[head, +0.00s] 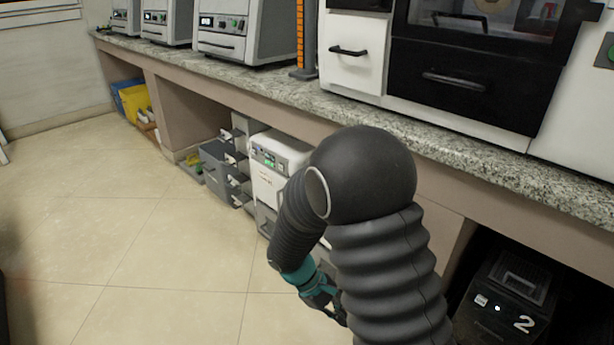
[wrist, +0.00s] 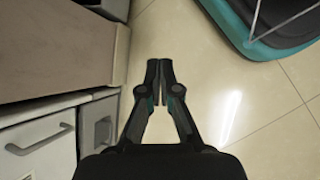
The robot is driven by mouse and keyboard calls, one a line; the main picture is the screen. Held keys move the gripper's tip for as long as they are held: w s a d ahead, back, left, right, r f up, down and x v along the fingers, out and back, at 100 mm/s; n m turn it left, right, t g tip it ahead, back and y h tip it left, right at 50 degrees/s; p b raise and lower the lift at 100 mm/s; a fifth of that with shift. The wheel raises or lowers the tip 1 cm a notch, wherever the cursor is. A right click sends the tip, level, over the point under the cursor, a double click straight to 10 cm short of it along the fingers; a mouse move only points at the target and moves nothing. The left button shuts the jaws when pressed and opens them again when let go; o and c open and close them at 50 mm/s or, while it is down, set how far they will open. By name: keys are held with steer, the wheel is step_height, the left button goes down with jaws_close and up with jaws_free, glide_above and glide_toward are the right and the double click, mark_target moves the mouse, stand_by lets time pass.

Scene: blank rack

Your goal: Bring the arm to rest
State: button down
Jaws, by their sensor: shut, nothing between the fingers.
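My gripper (wrist: 158,68) is in the wrist view with its two dark fingers together, shut and empty, over the tiled floor. In the head view my arm, in a black ribbed cover, is bent in front of the counter. Its teal wrist and my gripper (head: 335,312) hang low in front of the cabinets, the fingertips partly hidden behind the arm.
A granite counter (head: 270,84) runs along the right, with grey machines (head: 247,30) on top. Below it stand a white unit (head: 278,165), grey bins (head: 217,165) and a black box marked 2 (head: 505,300). The tiled floor (head: 130,240) at left is clear.

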steer(key=s+d+r+m+t+y+p, duration=0.1)
steer(key=s+d+r+m+t+y, duration=0.1)
steer(key=r, duration=0.7)
steer(key=s+d+r+m+t+y, duration=0.2)
steer(key=s+d+r+m+t, duration=0.1)
steer(key=s+r, duration=0.4)
steer(key=s+d+r+m+t+y+p, duration=0.1)
steer(key=s+d+r+m+t+y, duration=0.1)
steer(key=r, duration=1)
steer(key=s+m+y, duration=0.1)
steer(key=s+m, duration=0.1)
steer(key=m, duration=0.1)
steer(key=shift+s+d+r+t+p, duration=0.25)
steer(key=shift+d+r+t+p, duration=0.1)
steer(key=shift+r+t, duration=0.05)
